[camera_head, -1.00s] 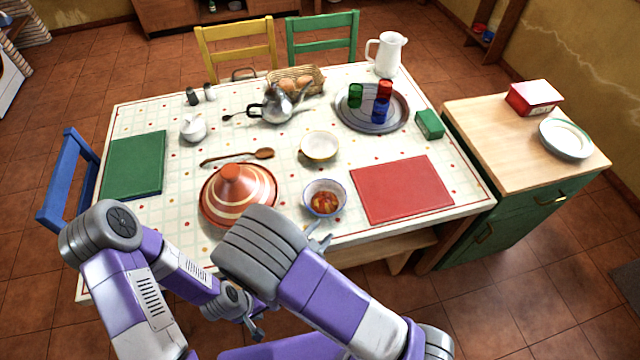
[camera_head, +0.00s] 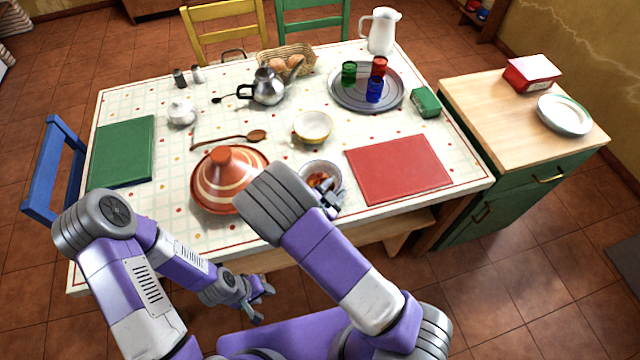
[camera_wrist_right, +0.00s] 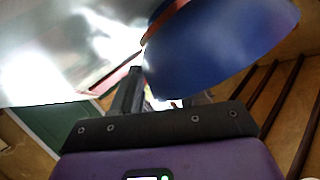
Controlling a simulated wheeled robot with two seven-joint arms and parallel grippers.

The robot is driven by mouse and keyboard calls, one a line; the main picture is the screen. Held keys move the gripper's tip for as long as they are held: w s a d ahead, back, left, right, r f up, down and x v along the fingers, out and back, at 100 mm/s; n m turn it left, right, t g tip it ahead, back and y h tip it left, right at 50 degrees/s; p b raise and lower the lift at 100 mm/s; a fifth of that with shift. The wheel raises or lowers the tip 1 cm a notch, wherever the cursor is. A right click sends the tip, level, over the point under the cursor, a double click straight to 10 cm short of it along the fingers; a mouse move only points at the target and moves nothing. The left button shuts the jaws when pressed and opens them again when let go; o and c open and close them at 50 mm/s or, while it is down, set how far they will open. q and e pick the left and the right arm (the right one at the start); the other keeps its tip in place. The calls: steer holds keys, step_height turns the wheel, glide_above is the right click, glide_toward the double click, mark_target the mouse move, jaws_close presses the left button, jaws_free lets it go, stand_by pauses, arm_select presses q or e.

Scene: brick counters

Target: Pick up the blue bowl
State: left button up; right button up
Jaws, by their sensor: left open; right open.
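The bowl (camera_head: 320,175), pale inside with orange-red contents, stands near the front edge of the table, left of the red board. Its blue outer side (camera_wrist_right: 225,45) fills the upper right of the right wrist view. My right gripper (camera_head: 331,204) is open at the bowl's near side, partly covering it. In the wrist view one dark finger stands beside the blue wall, and the other is mostly hidden behind the bowl. I cannot tell whether they touch it. My left gripper (camera_head: 258,301) is open and empty, low in front of the table.
A striped tagine (camera_head: 215,180) stands close left of the bowl. A yellowish bowl (camera_head: 313,127) is behind it, and a red board (camera_head: 398,168) lies to the right. A wooden spoon (camera_head: 230,138) lies behind the tagine. A tray (camera_head: 345,103) with cups is farther back.

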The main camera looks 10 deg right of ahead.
jaws_close()
stand_by(0.4)
